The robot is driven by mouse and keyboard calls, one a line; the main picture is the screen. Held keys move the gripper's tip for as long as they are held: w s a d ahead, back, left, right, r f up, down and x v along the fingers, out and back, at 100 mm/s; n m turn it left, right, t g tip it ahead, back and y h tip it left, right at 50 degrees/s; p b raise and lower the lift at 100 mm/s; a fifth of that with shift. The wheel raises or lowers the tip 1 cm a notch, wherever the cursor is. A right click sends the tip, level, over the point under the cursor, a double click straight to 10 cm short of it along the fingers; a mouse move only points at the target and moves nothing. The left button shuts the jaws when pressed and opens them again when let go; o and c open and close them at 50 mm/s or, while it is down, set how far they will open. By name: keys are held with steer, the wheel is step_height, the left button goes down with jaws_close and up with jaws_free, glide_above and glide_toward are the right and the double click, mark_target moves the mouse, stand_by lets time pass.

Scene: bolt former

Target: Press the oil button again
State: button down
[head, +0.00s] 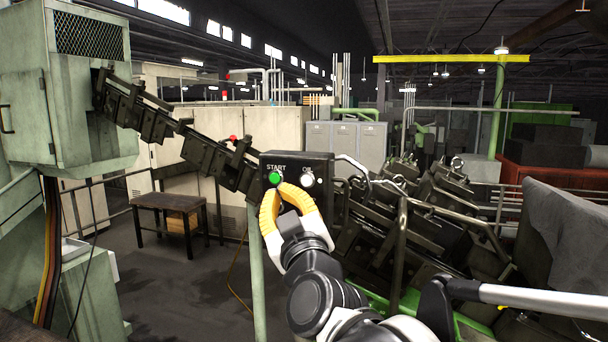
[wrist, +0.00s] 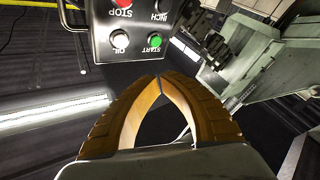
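The oil button (head: 307,179) is the pale round button on the right of the dark control box (head: 296,159), beside the green START button (head: 275,177). In the wrist view the box is upside down, with the white oil button (wrist: 119,38) left of the green START button (wrist: 155,40). My gripper (head: 286,188) has its yellow fingers curved together just below the two buttons. In the wrist view my gripper (wrist: 160,77) has its tips meeting, with nothing between them. The tips look nearer to START than to oil, with a visible gap to the box.
A red STOP button (wrist: 123,3) and an INCH button (wrist: 159,17) share the box. A green post (head: 257,275) stands below it. Dark chute machinery (head: 430,230) lies to the right. A small table (head: 170,203) stands to the left on open floor.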

steer(key=shift+w, duration=0.1)
steer(key=b, duration=0.2)
glide_toward(294, 174)
steer(key=shift+a+x, duration=0.2)
steer(key=shift+x, duration=1)
steer(key=shift+a+x, duration=0.25)
steer(key=shift+x, duration=1)
steer(key=shift+r, duration=0.1)
steer(key=shift+w+d, duration=0.2)
steer(key=shift+w, duration=0.1)
steer(key=shift+w+d, duration=0.15)
steer(key=shift+w, duration=0.25)
steer(key=shift+s, duration=0.1)
stand_by(0.4)
steer(key=shift+s+a, duration=0.35)
steer(key=shift+s, duration=0.4)
steer(key=shift+s+a+p, duration=0.15)
steer(key=shift+s+a, duration=0.1)
steer(key=shift+s, duration=0.55)
steer(key=shift+s+a+p, duration=0.15)
steer(key=shift+s+a, duration=0.15)
steer(key=shift+s, duration=0.45)
steer(key=shift+s+a+p, duration=0.15)
steer(key=shift+s+a, duration=0.1)
steer(key=shift+s, duration=0.55)
